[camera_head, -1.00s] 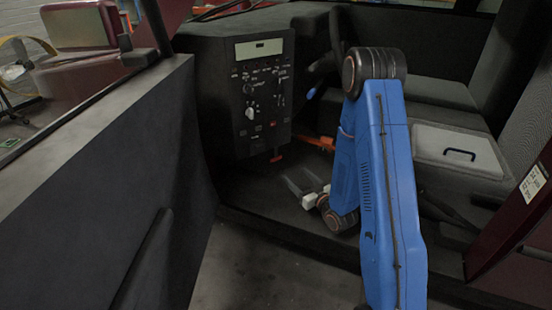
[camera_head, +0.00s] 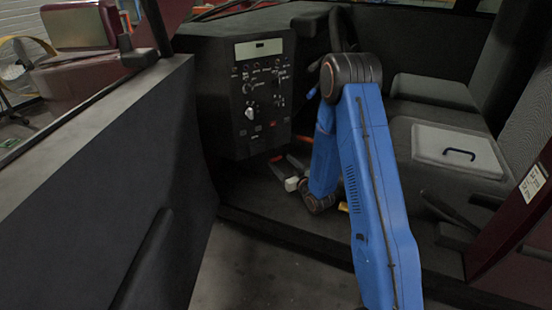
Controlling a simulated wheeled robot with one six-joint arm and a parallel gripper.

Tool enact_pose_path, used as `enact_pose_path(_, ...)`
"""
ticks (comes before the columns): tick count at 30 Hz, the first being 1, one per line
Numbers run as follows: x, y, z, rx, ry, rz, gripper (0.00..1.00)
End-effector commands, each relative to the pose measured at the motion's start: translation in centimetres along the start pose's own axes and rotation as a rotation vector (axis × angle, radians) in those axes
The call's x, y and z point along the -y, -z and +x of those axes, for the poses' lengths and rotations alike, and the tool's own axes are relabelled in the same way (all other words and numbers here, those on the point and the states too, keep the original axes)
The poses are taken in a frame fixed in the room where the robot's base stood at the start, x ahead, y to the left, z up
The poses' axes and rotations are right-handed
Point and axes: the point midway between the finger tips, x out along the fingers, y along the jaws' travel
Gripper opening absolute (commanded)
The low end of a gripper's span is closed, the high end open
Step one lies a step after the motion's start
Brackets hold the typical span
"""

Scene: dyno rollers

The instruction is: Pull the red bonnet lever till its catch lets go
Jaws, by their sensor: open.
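My gripper (camera_head: 284,161) is low in the footwell, pointing up and left at the lever. Its two grey fingers are apart, with the tips at or just in front of the lever. I cannot tell whether they touch it or whether it lies between them. The catch is not visible.
The dash panel (camera_head: 262,95) with knobs stands above the lever. The open door (camera_head: 90,190) fills the left side. A dark sill (camera_head: 290,240) crosses in front.

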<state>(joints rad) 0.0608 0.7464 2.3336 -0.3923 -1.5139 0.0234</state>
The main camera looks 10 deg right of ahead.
Motion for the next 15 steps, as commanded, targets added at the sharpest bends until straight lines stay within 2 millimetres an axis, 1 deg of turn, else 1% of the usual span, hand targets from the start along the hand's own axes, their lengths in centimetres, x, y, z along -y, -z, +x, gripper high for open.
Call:
enact_pose_path(1,0.1,0.0,1.0,-0.002,0.002,-0.001,0.66)
enact_pose_path(6,0.0,0.0,3.5,-0.001,0.002,0.000,0.66)
enact_pose_path(10,0.0,0.0,4.8,-0.001,0.001,-0.001,0.66)
enact_pose_path(15,0.1,0.0,5.5,0.000,0.001,0.000,0.66)
